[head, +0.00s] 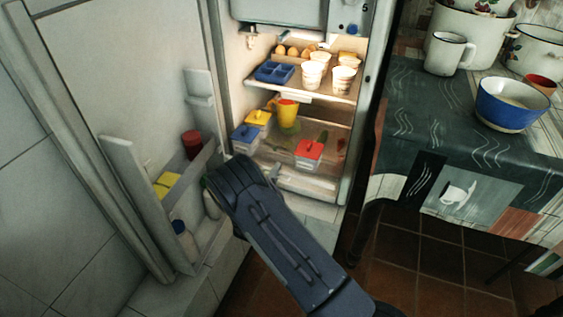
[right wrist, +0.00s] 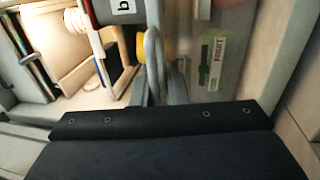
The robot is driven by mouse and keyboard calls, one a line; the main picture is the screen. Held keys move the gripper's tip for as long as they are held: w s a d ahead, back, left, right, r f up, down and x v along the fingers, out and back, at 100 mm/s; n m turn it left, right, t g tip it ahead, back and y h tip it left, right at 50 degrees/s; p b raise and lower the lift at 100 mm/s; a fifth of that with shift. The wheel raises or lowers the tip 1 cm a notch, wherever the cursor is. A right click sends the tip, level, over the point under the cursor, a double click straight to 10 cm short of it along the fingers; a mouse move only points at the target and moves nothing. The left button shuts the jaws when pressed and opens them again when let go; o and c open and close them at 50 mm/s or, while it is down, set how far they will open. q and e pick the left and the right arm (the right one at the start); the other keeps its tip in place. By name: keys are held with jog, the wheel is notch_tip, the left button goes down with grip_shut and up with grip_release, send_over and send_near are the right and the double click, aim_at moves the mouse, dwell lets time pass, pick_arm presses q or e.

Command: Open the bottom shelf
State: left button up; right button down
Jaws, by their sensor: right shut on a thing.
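The refrigerator stands open in the head view. Its bottom shelf (head: 312,186) is a pale, see-through drawer low in the cabinet, partly hidden behind my right arm. My left gripper is not in view.
The fridge door (head: 130,130) is swung open at left, its bin holding a red jar (head: 192,143) and a yellow box (head: 167,185). Tubs and a yellow pitcher (head: 286,108) fill the shelves above. A table with a blue bowl (head: 508,108) stands right.

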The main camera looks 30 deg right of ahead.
jog(key=shift+s+a+r, duration=0.3)
jog(key=shift+a+r, duration=0.1)
jog(key=shift+a, duration=0.15)
jog(key=c, duration=1.6)
grip_release()
jog(key=shift+o, duration=0.2)
jog(key=shift+f, duration=0.1)
jog(key=shift+s, duration=0.1)
jog(key=p+v, duration=0.1)
jog(key=v, duration=0.6)
jog(key=shift+s+a, duration=0.15)
jog(key=shift+a, duration=0.2)
jog(key=shift+f, duration=0.15)
